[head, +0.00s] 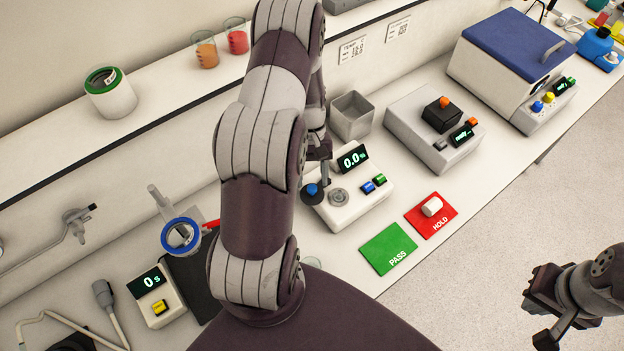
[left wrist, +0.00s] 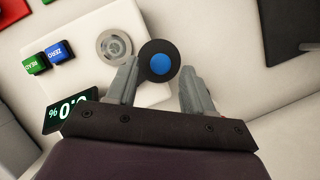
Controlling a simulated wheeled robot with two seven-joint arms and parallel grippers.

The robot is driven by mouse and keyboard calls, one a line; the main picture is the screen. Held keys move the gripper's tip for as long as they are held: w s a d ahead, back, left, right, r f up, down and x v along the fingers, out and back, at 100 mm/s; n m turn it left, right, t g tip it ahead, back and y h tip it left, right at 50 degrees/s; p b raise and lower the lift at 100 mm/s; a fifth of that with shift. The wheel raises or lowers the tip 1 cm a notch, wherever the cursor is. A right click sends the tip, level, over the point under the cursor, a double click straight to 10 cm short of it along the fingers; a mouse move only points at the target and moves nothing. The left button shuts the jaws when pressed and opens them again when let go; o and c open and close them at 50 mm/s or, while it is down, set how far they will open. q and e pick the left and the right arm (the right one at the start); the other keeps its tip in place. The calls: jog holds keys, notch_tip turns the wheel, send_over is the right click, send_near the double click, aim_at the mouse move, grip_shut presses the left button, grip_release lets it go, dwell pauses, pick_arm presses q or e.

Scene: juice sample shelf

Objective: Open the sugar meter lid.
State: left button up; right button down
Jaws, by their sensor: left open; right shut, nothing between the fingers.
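The sugar meter (head: 352,212) is a white box with a 0.0 % display, also seen in the left wrist view (left wrist: 85,28). Its round metal well (left wrist: 115,47) is uncovered. The lid, a black disc with a blue knob (left wrist: 160,63), sits beside the well at the meter's edge; it also shows in the head view (head: 312,191). My left gripper (left wrist: 159,72) is open, its fingers on either side of the lid's near part; I cannot tell whether they touch it. In the head view my arm partly hides this gripper. My right gripper (head: 545,308) is shut and empty, far right over the floor.
A grey bin (head: 352,117) stands behind the meter, a grey device (head: 425,125) to its right. The green PASS mat (head: 388,249) and red HOLD mat (head: 420,222) with a white cylinder (head: 432,207) lie in front. A timer (head: 155,295) stands left.

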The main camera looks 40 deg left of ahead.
pick_arm(q)
jog(key=p+v, duration=0.5)
jog(key=v, duration=0.6)
